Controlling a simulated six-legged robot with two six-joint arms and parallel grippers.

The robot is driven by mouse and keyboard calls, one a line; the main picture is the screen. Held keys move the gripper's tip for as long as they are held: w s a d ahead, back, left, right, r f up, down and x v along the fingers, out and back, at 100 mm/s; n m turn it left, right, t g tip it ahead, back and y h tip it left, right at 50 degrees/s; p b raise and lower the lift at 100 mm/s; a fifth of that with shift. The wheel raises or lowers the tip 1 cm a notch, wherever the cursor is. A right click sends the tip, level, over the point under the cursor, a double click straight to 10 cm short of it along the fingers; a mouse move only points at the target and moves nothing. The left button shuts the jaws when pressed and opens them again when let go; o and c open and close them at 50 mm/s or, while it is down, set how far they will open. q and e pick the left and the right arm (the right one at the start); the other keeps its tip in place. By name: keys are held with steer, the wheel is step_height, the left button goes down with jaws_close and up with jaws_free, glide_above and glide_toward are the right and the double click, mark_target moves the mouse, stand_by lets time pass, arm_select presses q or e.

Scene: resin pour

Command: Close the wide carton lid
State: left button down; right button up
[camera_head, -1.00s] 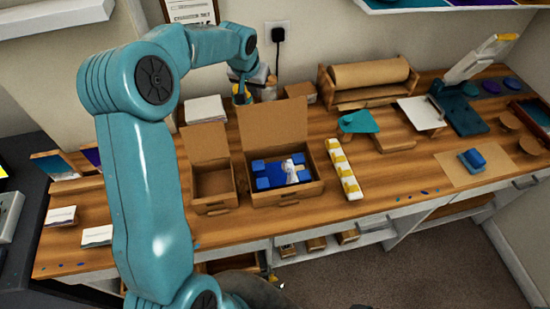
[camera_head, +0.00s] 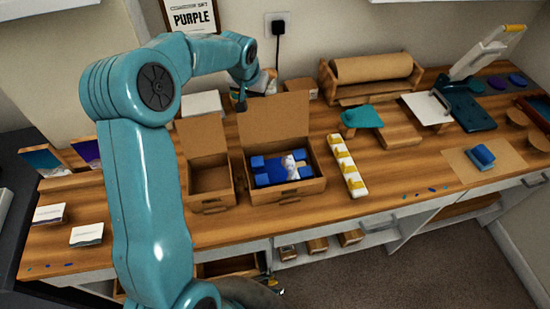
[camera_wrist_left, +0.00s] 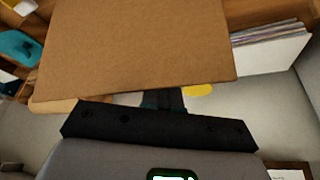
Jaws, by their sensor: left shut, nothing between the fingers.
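The wide carton (camera_head: 292,191) stands on the bench with its cardboard lid (camera_head: 275,118) raised, roughly upright at the back. Inside lie blue pieces (camera_head: 268,178) and a small whitish item (camera_head: 288,163). My left gripper (camera_head: 241,104) is shut and empty, at the upper left edge of the lid, on its far side. In the left wrist view the lid (camera_wrist_left: 140,45) fills the upper middle, and the dark gripper fingers (camera_wrist_left: 165,98) are partly hidden by it. I cannot tell whether they touch it. My right gripper is not in view.
A narrower open carton (camera_head: 212,199) stands close on the left. A white strip with yellow pieces (camera_head: 347,165) lies on the right. A white stack (camera_head: 201,103) and the wall are behind. The bench front before the cartons is clear.

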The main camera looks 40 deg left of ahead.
arm_select(q)
steer(key=shift+f, duration=0.5)
steer(key=shift+r, duration=0.1)
